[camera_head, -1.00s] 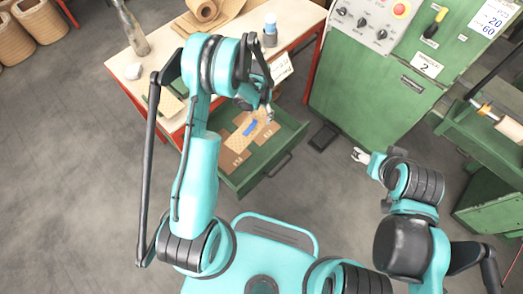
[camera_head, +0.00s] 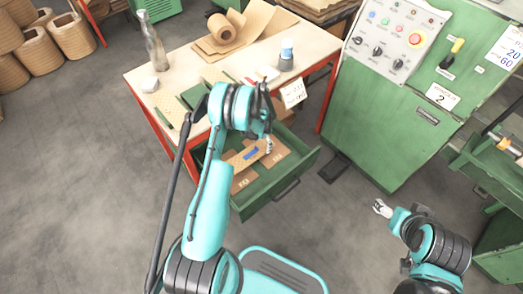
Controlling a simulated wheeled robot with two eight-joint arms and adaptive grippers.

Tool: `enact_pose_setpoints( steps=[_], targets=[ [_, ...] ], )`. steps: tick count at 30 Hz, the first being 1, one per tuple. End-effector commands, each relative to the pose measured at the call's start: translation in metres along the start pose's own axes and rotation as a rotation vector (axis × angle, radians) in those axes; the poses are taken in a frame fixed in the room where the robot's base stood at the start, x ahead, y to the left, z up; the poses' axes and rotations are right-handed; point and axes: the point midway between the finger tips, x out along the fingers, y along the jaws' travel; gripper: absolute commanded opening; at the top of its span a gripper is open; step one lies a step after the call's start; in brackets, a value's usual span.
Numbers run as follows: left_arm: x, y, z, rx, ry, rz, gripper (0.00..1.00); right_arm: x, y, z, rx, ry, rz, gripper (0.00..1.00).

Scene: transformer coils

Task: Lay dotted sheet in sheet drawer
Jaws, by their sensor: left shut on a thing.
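The dotted sheet (camera_head: 240,158) is a tan dotted piece with a blue patch. It shows over the open green sheet drawer (camera_head: 300,165) under the table. My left gripper (camera_head: 268,147) is shut on the dotted sheet at its right end. Brown sheets (camera_head: 243,182) lie in the drawer below and beside it. I cannot tell whether the dotted sheet touches them. My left forearm hides the drawer's left part. My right gripper (camera_head: 381,208) is empty, out over the floor right of the drawer, and its fingers look apart.
The table (camera_head: 190,60) carries a paper roll (camera_head: 226,28), a bottle (camera_head: 152,42), a blue-capped container (camera_head: 286,57) and dotted strips at its left. A green control cabinet (camera_head: 385,120) stands to the right.

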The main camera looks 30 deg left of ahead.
Motion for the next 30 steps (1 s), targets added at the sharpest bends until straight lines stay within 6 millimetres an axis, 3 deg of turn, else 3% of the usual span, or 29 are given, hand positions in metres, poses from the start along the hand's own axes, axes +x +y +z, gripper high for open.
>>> enact_pose_setpoints(
  steps=[5,11,21,22,24,30],
  targets=[
    [0.012,-0.004,0.001,0.0,0.0,0.0,0.57,0.005,0.0,0.004,0.0,0.0,0.0,0.69],
    [0.042,-0.004,0.001,0.0,0.0,0.0,0.57,0.018,0.0,0.013,0.0,0.0,0.0,0.69],
    [0.043,-0.004,0.001,0.0,0.0,0.0,0.55,0.017,0.0,0.012,0.0,0.0,0.0,0.69],
    [0.043,-0.004,0.001,0.0,0.0,0.0,0.7,0.017,0.0,0.012,0.0,0.0,0.0,0.69],
    [0.043,-0.004,0.001,0.0,0.0,0.0,0.88,0.017,0.0,0.012,0.0,0.0,0.0,0.69],
    [0.043,-0.004,0.001,0.0,0.0,0.0,0.88,0.017,0.0,0.012,0.0,0.0,0.0,0.69]
  ],
)
